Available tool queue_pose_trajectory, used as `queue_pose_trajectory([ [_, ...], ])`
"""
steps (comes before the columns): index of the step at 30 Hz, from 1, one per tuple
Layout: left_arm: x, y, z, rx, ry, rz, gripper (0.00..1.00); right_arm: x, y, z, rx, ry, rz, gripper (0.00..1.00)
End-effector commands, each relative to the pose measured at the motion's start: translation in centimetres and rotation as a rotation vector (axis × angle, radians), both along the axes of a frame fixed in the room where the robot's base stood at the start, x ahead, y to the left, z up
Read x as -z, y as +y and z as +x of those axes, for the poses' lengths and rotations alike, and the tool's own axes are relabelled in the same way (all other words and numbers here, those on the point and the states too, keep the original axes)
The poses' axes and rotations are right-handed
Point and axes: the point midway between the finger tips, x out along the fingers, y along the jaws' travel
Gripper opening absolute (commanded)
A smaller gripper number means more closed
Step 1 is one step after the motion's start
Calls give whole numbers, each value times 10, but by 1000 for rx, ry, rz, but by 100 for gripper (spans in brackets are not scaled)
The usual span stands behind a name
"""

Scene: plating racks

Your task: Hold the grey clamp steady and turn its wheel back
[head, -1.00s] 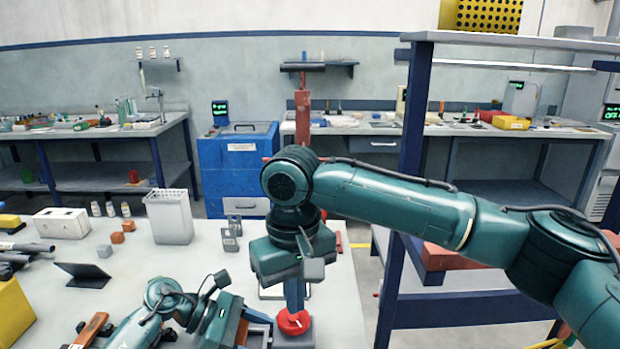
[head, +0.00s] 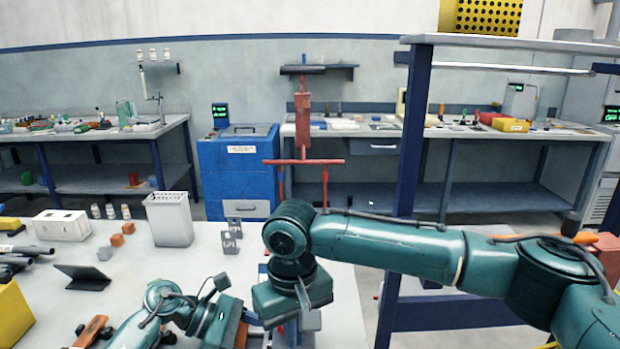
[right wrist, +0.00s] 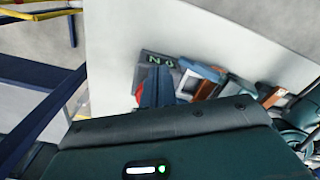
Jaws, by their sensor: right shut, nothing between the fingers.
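My right gripper (head: 292,326) hangs pointing down over the front right part of the white table. In the right wrist view its blue fingers (right wrist: 150,88) are together with nothing between them. Beside them lies a dark grey block with pale letters (right wrist: 160,63), seemingly part of the grey clamp. A red part (right wrist: 186,84), perhaps the wheel, shows just beside the fingers; contact cannot be judged. In the head view my right gripper hides most of the clamp and wheel. My left gripper (head: 240,322) is low beside that spot; its blue finger shows in the wrist view (right wrist: 208,73), its opening unclear.
A blue shelf post (head: 408,150) rises at the right. A yellow block (head: 12,315) is at the left.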

Motion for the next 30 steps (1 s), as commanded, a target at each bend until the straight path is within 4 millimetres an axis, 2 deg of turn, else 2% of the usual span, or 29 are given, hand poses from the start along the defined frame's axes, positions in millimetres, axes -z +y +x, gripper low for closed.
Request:
queue_pose_trajectory([
  [30,0,-1,-1,4,0,-2,20,0,-4,6,2,-2,1,0],
])
